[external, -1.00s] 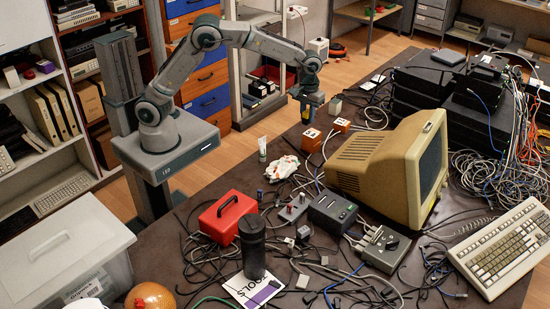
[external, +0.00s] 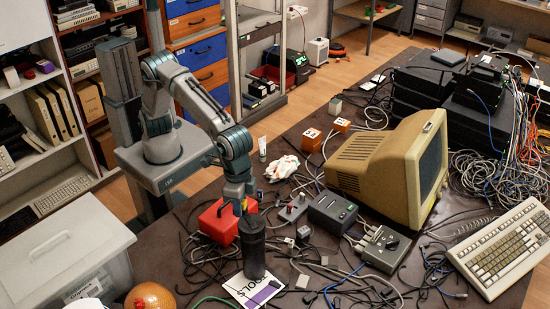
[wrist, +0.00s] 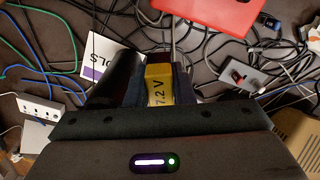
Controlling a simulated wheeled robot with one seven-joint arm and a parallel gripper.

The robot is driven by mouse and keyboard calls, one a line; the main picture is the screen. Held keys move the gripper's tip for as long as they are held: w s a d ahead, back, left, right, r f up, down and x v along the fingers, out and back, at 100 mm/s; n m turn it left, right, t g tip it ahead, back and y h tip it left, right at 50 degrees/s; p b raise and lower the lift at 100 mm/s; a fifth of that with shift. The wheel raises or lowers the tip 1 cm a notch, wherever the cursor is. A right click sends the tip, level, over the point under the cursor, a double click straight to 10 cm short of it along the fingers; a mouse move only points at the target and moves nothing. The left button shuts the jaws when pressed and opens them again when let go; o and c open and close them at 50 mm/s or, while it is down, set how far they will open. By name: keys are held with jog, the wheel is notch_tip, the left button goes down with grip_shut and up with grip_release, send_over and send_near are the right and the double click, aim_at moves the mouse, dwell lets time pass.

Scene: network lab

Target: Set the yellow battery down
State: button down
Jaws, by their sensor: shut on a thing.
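The yellow battery (wrist: 160,85), marked 7.2 V, sits between the fingers of my gripper (wrist: 158,90) in the wrist view. My gripper (external: 240,203) is shut on it. In the external view the gripper points down over the cluttered table, just behind the black cylinder (external: 252,255) and beside the red box (external: 212,222). Only a sliver of yellow shows there. The battery's lower end is hidden, and I cannot tell how high it is above the table.
A white sheet with a purple corner (external: 262,289) lies by the cylinder's foot. Loose cables cover much of the dark table. Grey boxes (external: 332,211) and a beige monitor (external: 385,165) stand to the right. A white crumpled cloth (external: 281,167) lies behind.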

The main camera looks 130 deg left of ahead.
jog(key=s+d+m+b, duration=0.1)
jog(key=s+d+m, duration=0.25)
jog(key=d, duration=0.65)
jog(key=s+d+m+b, duration=0.15)
jog(key=s+d, duration=0.25)
jog(key=d, duration=0.5)
notch_tip(320, 180, down, 10)
jog(key=shift+f, duration=2.8)
jog(key=shift+s, duration=0.1)
jog(key=shift+f, duration=0.15)
jog(key=c, duration=1.3)
grip_release()
jog(key=shift+o, duration=0.2)
